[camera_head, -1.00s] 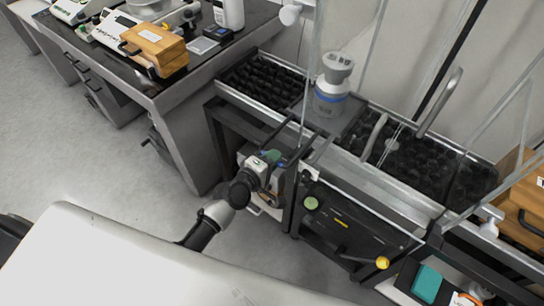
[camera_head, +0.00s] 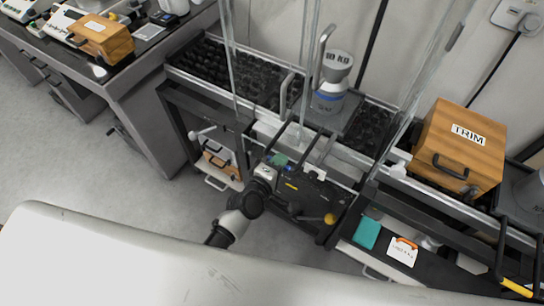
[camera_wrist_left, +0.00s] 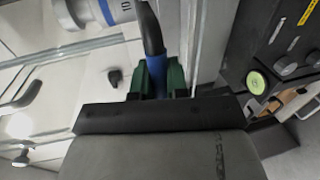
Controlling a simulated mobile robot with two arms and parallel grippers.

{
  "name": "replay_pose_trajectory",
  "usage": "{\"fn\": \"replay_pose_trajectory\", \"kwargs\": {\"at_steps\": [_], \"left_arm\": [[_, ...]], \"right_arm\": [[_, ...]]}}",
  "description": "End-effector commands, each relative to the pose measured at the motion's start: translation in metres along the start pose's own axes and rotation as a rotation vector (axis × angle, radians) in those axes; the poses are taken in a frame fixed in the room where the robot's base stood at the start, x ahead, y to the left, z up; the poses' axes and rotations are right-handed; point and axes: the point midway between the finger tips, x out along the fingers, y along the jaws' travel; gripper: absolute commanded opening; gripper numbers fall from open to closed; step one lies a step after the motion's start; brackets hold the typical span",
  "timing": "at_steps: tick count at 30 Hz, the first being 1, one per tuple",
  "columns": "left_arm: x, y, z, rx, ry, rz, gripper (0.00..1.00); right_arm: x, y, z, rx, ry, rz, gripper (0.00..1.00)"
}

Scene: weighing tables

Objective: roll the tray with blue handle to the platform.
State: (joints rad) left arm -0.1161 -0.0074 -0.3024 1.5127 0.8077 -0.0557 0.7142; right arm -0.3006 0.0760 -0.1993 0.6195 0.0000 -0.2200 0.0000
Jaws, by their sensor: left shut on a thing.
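The grey tray (camera_head: 340,118) sits on the conveyor of black rollers (camera_head: 268,84). It carries an upright grey weight (camera_head: 331,82) with a blue band, which also shows cropped in the left wrist view (camera_wrist_left: 98,14). My left gripper (camera_head: 281,165) is in front of the conveyor, at the tray's near side. In the left wrist view its green fingers (camera_wrist_left: 157,82) are shut on the tray's blue handle (camera_wrist_left: 156,70). The dark handle bar runs away from the fingers. I cannot clearly tell which surface is the platform. My right gripper is not in view.
Upright glass panels (camera_head: 234,60) stand along the conveyor. A dark control panel (camera_head: 300,192) with a yellow knob (camera_head: 330,219) is below it. A wooden TRIM box (camera_head: 458,150) stands at right. A bench (camera_head: 150,65) is at left. Grey floor (camera_head: 90,165) is open at left.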

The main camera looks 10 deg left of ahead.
Motion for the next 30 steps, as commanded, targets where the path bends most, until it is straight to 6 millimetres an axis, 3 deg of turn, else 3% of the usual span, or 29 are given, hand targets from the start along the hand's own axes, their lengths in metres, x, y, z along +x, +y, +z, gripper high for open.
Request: {"fn": "replay_pose_trajectory", "kwargs": {"at_steps": [16, 17, 21, 30], "left_arm": [[-0.0004, -0.0016, 0.0059, 0.0, 0.001, -0.003, 0.0], [-0.0004, -0.0015, 0.0058, 0.0, 0.001, -0.003, 0.19], [-0.0003, -0.0011, 0.0058, 0.0, 0.001, -0.002, 0.4], [-0.0022, -0.0006, 0.0059, 0.0, 0.001, -0.001, 0.4]], "right_arm": [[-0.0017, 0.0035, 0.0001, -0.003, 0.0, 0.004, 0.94], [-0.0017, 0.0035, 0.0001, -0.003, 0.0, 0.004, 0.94], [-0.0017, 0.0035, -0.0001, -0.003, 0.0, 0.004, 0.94], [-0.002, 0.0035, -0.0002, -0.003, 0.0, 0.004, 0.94]]}}
